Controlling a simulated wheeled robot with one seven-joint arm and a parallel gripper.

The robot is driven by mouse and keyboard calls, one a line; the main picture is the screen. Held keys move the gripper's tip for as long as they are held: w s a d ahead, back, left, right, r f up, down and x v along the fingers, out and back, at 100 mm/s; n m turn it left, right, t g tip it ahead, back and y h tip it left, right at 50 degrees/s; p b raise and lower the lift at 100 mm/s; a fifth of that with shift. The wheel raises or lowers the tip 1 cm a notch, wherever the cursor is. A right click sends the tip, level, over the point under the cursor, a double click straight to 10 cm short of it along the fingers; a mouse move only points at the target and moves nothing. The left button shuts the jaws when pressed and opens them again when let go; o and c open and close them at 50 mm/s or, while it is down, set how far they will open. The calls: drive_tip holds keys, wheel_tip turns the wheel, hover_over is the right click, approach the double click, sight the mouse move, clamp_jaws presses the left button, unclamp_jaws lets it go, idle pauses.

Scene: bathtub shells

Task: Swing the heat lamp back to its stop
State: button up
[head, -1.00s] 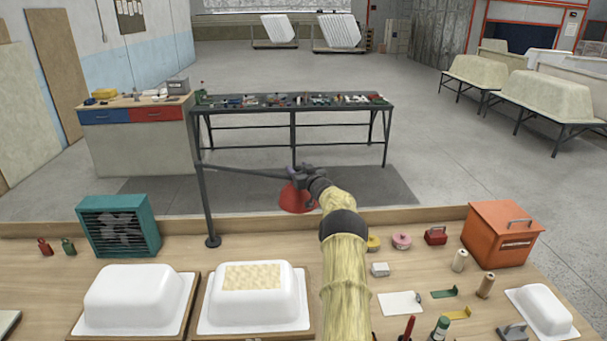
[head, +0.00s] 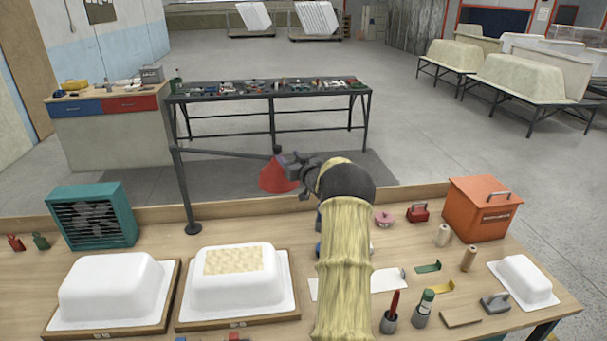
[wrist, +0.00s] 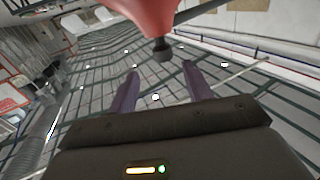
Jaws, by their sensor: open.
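The heat lamp has a red cone shade (head: 278,177) hanging at the end of a thin dark boom (head: 225,152). The boom runs right from the top of an upright post (head: 184,190) that stands at the back of the workbench. My gripper (head: 287,163) is at the shade's right side and partly covers it in the head view. In the wrist view, the red shade (wrist: 142,12) fills the top and a black knob (wrist: 163,50) shows below it. My gripper (wrist: 160,70) is open, its two fingers apart with the knob just above the gap. I cannot tell contact.
Two white tub moulds, a plain one (head: 115,285) and a patched one (head: 235,275), sit at the front left. A teal fan heater (head: 92,215) stands left of the post. An orange box (head: 482,208) and small tools lie right. Free floor lies behind the bench.

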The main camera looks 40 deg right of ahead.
drive_tip(key=s+a+b, duration=0.1)
drive_tip(key=s+b, duration=0.2)
drive_tip(key=s, duration=0.5)
drive_tip(key=shift+a, duration=0.1)
drive_tip(key=s+a+f+g, duration=0.2)
drive_tip(key=a+g, duration=0.1)
drive_tip(key=a, duration=0.8)
drive_tip(key=s+a+f+g, duration=0.1)
drive_tip(key=a+f+g, duration=0.25)
drive_tip(key=a, duration=0.75)
drive_tip(key=s+a+f+g+y, duration=0.1)
drive_tip(key=s+a+f+g, duration=0.2)
drive_tip(key=s+a, duration=0.6)
drive_tip(key=s+a+f+n+g+y, duration=0.1)
drive_tip(key=s+a+g, duration=0.4)
drive_tip(key=s+a, duration=0.5)
drive_tip(key=s+f, duration=0.1)
drive_tip(key=s, duration=0.5)
drive_tip(key=shift+s+a+f+n+g+y, duration=0.15)
drive_tip(key=shift+a+f+n+g+y, duration=0.15)
drive_tip(key=shift+f+g, duration=0.1)
